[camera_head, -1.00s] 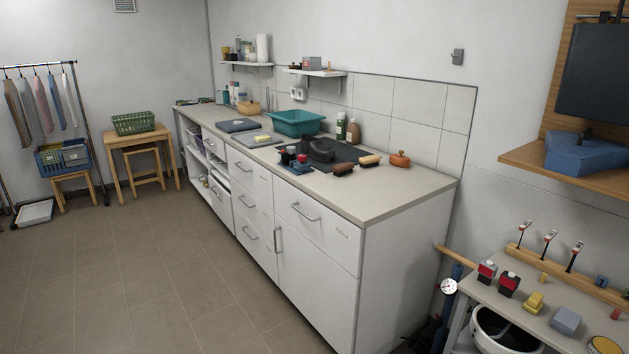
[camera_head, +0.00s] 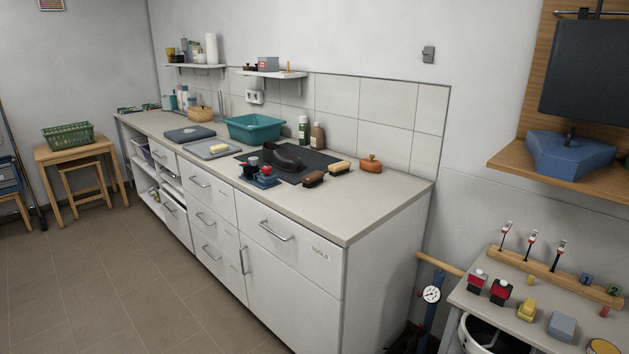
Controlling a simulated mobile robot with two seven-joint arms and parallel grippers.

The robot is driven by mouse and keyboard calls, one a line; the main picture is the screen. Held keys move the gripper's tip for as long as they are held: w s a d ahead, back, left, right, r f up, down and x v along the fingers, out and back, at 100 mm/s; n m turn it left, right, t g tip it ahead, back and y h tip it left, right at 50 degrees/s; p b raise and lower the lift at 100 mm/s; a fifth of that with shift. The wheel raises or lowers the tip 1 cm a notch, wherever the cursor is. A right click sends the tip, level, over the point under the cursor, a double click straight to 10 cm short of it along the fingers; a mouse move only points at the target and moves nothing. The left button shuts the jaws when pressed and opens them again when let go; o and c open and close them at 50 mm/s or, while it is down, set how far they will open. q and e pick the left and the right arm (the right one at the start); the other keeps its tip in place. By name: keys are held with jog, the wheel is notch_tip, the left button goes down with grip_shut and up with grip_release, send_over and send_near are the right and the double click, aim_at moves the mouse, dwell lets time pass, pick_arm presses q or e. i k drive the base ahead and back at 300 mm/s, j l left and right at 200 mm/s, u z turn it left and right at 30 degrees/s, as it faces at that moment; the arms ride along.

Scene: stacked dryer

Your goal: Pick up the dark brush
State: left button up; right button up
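The dark brush (camera_head: 313,179) lies on the counter near the right front edge of a dark mat (camera_head: 321,160). It has a dark reddish-brown back and looks dark along its lower side. A lighter brush (camera_head: 340,168) with a tan top lies just behind and to the right of it. A black shoe-like object (camera_head: 287,156) rests on the mat to its left. Neither of my grippers is in view.
The long white cabinet (camera_head: 290,236) carries the counter, whose right front part (camera_head: 358,205) is bare. A teal basin (camera_head: 254,128), bottles (camera_head: 317,136) and an orange-brown object (camera_head: 371,164) stand on it. A tool bench (camera_head: 472,301) is at lower right; the floor (camera_head: 95,270) at left is open.

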aim_at(313, 179)
jog(key=j+z, duration=0.1)
jog(key=z, duration=0.6)
jog(key=i+j+z, duration=0.1)
jog(key=j+z, duration=0.2)
jog(key=i+j+z, duration=0.1)
jog(key=j+z, duration=0.75)
jog(key=j, duration=1.45)
jog(key=k+j+z, duration=0.15)
jog(key=j, duration=0.35)
jog(key=i, duration=0.05)
